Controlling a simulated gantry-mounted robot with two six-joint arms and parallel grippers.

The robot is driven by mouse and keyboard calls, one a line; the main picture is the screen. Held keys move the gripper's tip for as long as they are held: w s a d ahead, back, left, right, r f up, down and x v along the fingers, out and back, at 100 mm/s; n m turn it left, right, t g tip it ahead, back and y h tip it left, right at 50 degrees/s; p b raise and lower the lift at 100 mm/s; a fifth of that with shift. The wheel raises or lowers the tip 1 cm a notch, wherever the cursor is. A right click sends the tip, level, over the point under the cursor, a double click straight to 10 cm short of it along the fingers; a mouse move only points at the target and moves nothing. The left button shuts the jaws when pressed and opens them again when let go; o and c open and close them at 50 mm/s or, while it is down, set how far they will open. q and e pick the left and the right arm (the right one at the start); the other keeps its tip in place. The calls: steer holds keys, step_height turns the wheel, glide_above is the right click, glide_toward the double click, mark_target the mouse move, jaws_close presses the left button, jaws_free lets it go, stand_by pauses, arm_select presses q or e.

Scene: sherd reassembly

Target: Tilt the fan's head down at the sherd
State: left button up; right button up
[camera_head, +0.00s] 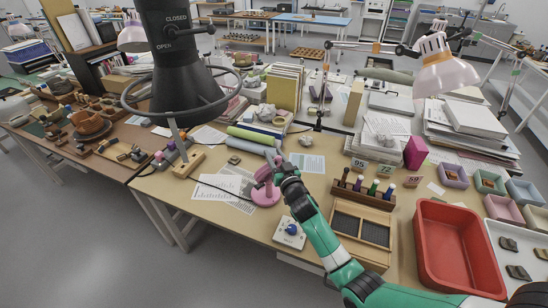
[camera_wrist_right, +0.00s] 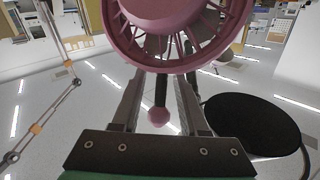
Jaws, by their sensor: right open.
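The pink desk fan (camera_head: 265,192) stands on the table near its front edge, partly hidden behind my right gripper (camera_head: 277,165). In the right wrist view the fan's round pink caged head (camera_wrist_right: 180,30) fills the top. A short black rod with a pink ball end (camera_wrist_right: 158,117) hangs below it, between the open fingers of my right gripper (camera_wrist_right: 158,95). I cannot tell whether the fingers touch it. A small dark piece (camera_head: 234,160), perhaps the sherd, lies on the table left of and behind the fan. My left gripper is out of view.
A black extraction hood with a ring (camera_head: 182,90) hangs at left above a wooden block (camera_head: 188,165). A control box with a blue knob (camera_head: 290,232) sits near the front edge. A wooden tool rack (camera_head: 362,195) and red tray (camera_head: 455,245) stand to the right.

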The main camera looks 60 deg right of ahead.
steer(key=shift+w+d, duration=0.15)
jaws_close()
steer(key=shift+r, duration=0.25)
stand_by(1.1)
